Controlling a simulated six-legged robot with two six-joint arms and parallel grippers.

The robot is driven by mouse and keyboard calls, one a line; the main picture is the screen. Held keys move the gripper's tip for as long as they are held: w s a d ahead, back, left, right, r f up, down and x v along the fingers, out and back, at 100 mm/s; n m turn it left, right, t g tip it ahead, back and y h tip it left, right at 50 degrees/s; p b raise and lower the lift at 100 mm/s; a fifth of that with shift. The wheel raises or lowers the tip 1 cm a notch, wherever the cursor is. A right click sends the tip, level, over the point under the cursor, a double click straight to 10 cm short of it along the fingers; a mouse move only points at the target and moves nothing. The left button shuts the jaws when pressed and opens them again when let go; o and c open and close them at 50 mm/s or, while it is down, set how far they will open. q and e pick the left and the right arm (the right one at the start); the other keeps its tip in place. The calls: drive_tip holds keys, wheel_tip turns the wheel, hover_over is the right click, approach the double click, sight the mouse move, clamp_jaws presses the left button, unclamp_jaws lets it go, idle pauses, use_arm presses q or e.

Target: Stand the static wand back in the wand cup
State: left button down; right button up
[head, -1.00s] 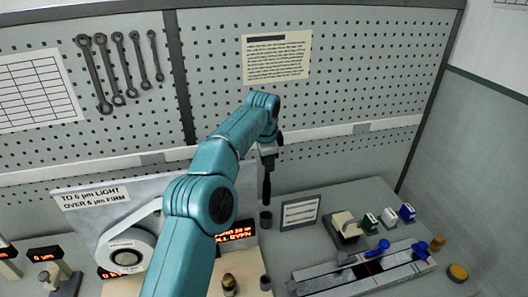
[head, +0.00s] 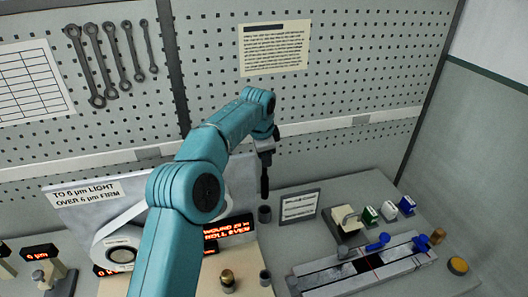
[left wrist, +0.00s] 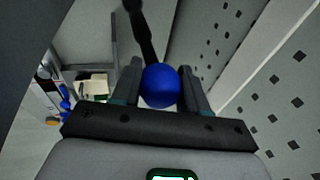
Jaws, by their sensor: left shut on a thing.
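The static wand (head: 264,181) is dark and hangs nearly upright below my left gripper (head: 265,152) in the head view. A dark cup (head: 264,215), apparently the wand cup, stands on the bench just under the wand's lower tip. The tip looks a little above the rim; whether it is exactly over the opening I cannot tell. In the left wrist view, my left gripper (left wrist: 161,84) is shut on the wand's blue round end (left wrist: 161,86), with the black shaft (left wrist: 143,30) running away from it. My right gripper is out of view.
A framed card (head: 299,206) stands right of the cup. A second dark cup (head: 265,278) and a brass knob (head: 227,280) are nearer. A grey rail fixture (head: 365,267) lies at right. The pegboard wall (head: 330,95) rises behind.

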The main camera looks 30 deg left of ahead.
sight(265, 174)
use_arm(q)
wheel_tip(265, 174, down, 4)
drive_tip(key=shift+w+a+f+b, duration=0.15)
drive_tip(key=shift+f+b, duration=0.1)
drive_tip(key=shift+b, duration=1)
drive_tip(key=shift+r, duration=0.1)
drive_tip(key=shift+p, duration=0.45)
drive_tip(key=shift+w, duration=0.1)
